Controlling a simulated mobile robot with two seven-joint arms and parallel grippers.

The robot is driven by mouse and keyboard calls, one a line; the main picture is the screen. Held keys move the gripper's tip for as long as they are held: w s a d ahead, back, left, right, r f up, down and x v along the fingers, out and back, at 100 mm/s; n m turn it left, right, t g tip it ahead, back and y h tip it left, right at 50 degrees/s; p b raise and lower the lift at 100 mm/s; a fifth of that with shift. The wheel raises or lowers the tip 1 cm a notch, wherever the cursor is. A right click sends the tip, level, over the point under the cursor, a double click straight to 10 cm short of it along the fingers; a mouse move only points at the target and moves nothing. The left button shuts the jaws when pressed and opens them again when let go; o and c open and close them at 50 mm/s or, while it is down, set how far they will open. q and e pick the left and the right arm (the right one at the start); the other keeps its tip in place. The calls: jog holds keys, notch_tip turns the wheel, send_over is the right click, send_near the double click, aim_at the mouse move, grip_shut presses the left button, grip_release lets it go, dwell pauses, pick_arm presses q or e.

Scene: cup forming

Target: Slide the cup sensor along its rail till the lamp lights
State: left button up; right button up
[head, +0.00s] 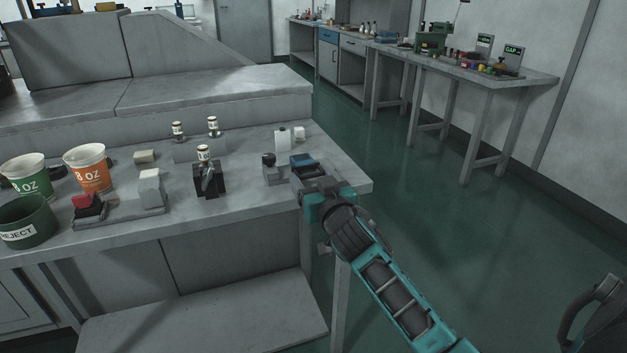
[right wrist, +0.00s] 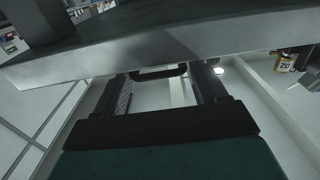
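I cannot tell for certain which thing is the cup sensor, and I cannot pick out a rail or a lit lamp. A small blue-topped dark block (head: 303,160) sits near the right end of the grey bench (head: 240,222). Beside it is a grey block with a dark round knob (head: 268,159). My right gripper (head: 302,177) is at the bench's front edge, close by the blue-topped block; contact cannot be told. In the right wrist view its two fingers (right wrist: 164,88) stand apart, with a dark bar-shaped handle (right wrist: 160,72) beyond and between them.
An orange cup (head: 87,168), a green cup (head: 25,176), a reject bin (head: 27,222) and a red-topped switch (head: 88,205) stand at the left. A black holder (head: 209,181) and small jars stand mid-bench. Open floor (head: 430,220) lies to the right.

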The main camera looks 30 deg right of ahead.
jog(key=c, duration=1.1)
jog(key=shift+o, duration=0.2)
jog(key=shift+a+p, duration=0.2)
jog(key=shift+p, duration=0.2)
jog(key=o, duration=1.3)
jog(key=p+v, duration=0.1)
jog(key=v, duration=1.2)
